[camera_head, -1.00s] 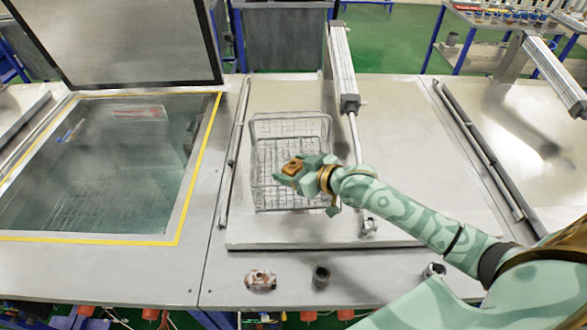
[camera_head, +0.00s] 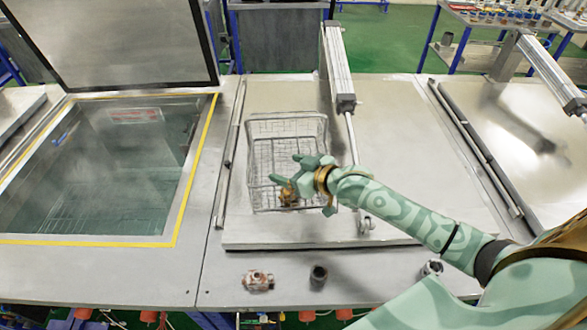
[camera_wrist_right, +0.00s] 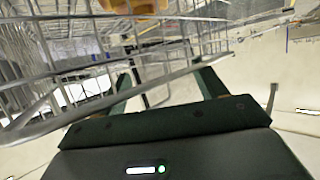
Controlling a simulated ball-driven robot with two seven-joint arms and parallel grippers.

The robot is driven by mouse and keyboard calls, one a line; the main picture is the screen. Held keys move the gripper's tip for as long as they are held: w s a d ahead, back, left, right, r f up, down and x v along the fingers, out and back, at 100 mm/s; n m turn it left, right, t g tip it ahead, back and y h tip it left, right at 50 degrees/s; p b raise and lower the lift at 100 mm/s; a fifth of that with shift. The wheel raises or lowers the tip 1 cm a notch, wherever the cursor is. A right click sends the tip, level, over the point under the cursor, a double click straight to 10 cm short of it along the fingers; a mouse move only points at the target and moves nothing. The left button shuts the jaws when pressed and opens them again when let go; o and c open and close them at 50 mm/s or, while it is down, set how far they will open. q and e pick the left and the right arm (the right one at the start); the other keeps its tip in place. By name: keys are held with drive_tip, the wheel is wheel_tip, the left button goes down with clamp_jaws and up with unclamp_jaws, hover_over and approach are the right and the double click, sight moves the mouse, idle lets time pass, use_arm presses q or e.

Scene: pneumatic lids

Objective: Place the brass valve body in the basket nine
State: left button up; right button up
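The brass valve body (camera_head: 289,196) shows inside the outline of the wire basket (camera_head: 262,204), toward its front, just below my right gripper (camera_head: 287,171). I cannot tell whether it has come to rest on the basket floor. A piece of it also shows at the top edge of the right wrist view (camera_wrist_right: 140,5), beyond the fingers. My right gripper is open, with its fingers apart and nothing between them, and it hangs over the basket. The basket stands on a closed metal lid; no number on it is readable. My left gripper is out of view.
On the front ledge sit a reddish metal fitting (camera_head: 258,281), a dark cylindrical fitting (camera_head: 319,276) and a grey fitting (camera_head: 432,268). An open tank (camera_head: 100,180) with a yellow border lies at left. A pneumatic cylinder (camera_head: 338,65) rises behind the basket.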

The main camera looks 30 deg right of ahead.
drive_tip(key=shift+s+a+f, duration=0.1)
drive_tip(key=shift+s+f, duration=0.2)
drive_tip(key=shift+f, duration=0.1)
drive_tip(key=r+p+v, duration=0.1)
drive_tip(key=v, duration=1.1)
drive_tip(key=shift+w+p, duration=0.25)
drive_tip(key=shift+p, duration=0.05)
drive_tip(key=shift+r, duration=0.15)
